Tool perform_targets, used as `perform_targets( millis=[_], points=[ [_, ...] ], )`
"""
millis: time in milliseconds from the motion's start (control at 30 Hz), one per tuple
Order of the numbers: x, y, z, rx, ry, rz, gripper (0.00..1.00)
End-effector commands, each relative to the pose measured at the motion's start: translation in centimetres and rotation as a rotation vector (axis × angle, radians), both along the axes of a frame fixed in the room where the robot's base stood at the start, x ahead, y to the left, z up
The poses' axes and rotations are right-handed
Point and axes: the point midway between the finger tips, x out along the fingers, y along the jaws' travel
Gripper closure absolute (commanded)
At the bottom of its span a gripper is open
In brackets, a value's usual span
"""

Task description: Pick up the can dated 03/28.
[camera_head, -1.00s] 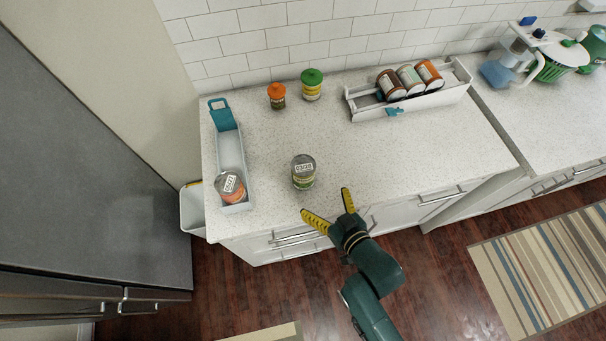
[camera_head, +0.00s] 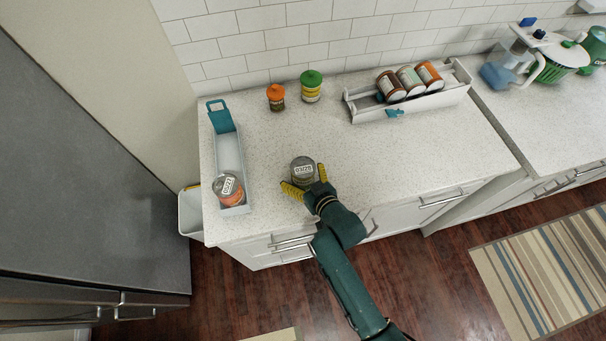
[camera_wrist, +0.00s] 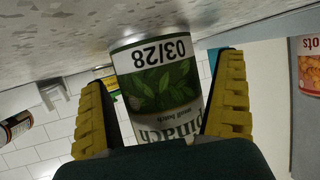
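The can dated 03/28 (camera_head: 303,169) stands upright near the front edge of the counter. In the wrist view the can (camera_wrist: 158,85) appears upside down, with a green spinach label and a white 03/28 strip. My gripper (camera_head: 305,180) reaches in from the front. Its yellow fingers are open, one on each side of the can, and in the wrist view they are close to its sides. I cannot tell whether they touch it. The palm hides the can's far end in that view.
A narrow tray (camera_head: 230,152) at the left holds an orange-labelled can (camera_head: 228,190). Orange-lidded (camera_head: 276,98) and green-lidded (camera_head: 311,88) jars stand behind. A white rack (camera_head: 352,111) at the back right holds 3 lying cans. The counter's middle is clear.

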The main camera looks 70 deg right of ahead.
Motion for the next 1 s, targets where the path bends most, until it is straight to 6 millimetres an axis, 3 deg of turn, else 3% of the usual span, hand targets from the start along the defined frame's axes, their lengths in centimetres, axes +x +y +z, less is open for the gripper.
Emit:
perform_targets(
  millis=[67,333,667,1000],
  points=[
    [0.0,0.0,0.0,-0.001,-0.001,0.000,0.15],
    [0.0,0.0,0.1,-0.001,-0.001,0.000,0.67],
    [0.1,-0.1,1.3,-0.006,-0.007,0.000,0.68],
    [0.0,0.0,8.7,-0.005,-0.005,-0.001,0.68]
  ],
)
